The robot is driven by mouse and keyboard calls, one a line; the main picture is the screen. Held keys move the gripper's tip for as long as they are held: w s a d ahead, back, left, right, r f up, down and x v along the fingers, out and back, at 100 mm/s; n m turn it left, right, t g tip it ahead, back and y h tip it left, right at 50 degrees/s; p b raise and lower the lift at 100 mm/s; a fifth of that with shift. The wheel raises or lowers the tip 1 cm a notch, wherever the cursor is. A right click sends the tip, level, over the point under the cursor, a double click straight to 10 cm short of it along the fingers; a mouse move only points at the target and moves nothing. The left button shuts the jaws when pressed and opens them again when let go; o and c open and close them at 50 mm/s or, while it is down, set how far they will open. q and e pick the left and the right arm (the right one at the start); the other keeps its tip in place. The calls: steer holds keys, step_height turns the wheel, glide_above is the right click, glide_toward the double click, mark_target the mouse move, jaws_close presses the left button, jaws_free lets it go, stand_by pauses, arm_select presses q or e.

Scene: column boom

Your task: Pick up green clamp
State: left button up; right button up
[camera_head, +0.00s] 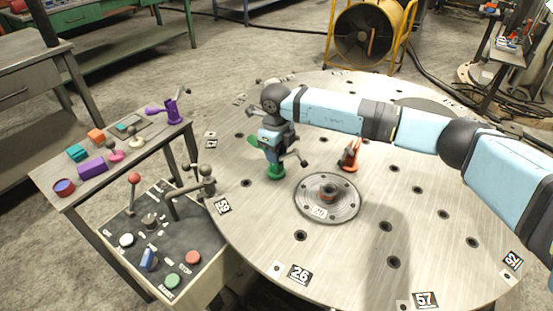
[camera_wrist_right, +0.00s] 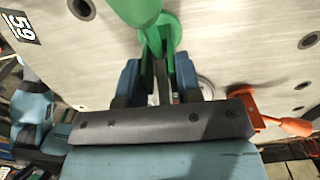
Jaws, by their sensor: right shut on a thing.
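The green clamp (camera_head: 275,171) stands on the round metal table, left of the table's centre hub. My right gripper (camera_head: 272,150) comes down over it from above and is shut on it. In the right wrist view, the green clamp (camera_wrist_right: 152,12) runs down between the two blue fingers of my right gripper (camera_wrist_right: 160,85). Its green base shows against the table top, and the gripper hides part of its body. I cannot tell whether the base touches the table. My left gripper is not in view.
An orange clamp (camera_head: 350,156) stands close by on the round table (camera_head: 440,255), right of my gripper. The raised centre hub (camera_head: 328,198) is just in front. A control box with levers and buttons (camera_head: 160,240) and a side table (camera_head: 60,172) with small coloured items stand left.

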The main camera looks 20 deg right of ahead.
steer(key=shift+r, duration=0.2)
step_height(320, 180, up, 20)
steer(key=p, duration=0.2)
steer(key=shift+f, duration=0.15)
